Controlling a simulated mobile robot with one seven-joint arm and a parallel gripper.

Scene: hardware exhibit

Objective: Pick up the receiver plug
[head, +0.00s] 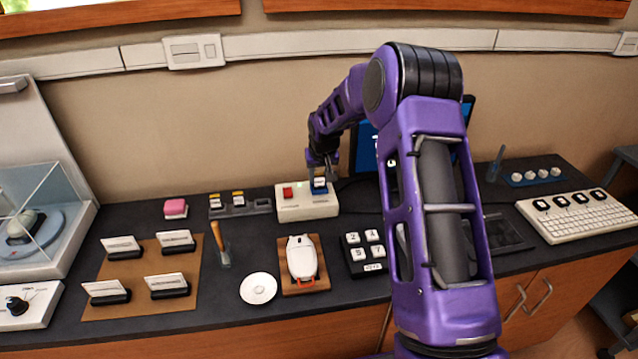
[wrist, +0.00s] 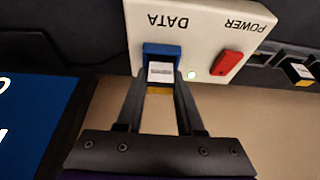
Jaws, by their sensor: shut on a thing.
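The receiver plug, a small block with a white label and a yellow end, is between my fingertips in the wrist view (wrist: 160,71). It is at the blue DATA socket (wrist: 162,49) of a cream box (wrist: 205,20); how deep it sits there I cannot tell. In the head view the cream box (head: 306,212) stands on the dark counter, with the plug at its blue socket (head: 319,187). My gripper (wrist: 162,79) is shut on the plug, one finger on each side. In the head view my gripper (head: 322,171) is over the box's right part.
A red POWER switch (wrist: 230,63) and a lit green lamp (wrist: 192,74) are beside the socket. A dark rack (head: 262,207) with similar plugs stands left of the box. A white mouse-like device (head: 301,258) and a keypad (head: 365,252) lie in front. A blue screen (wrist: 35,120) is close by.

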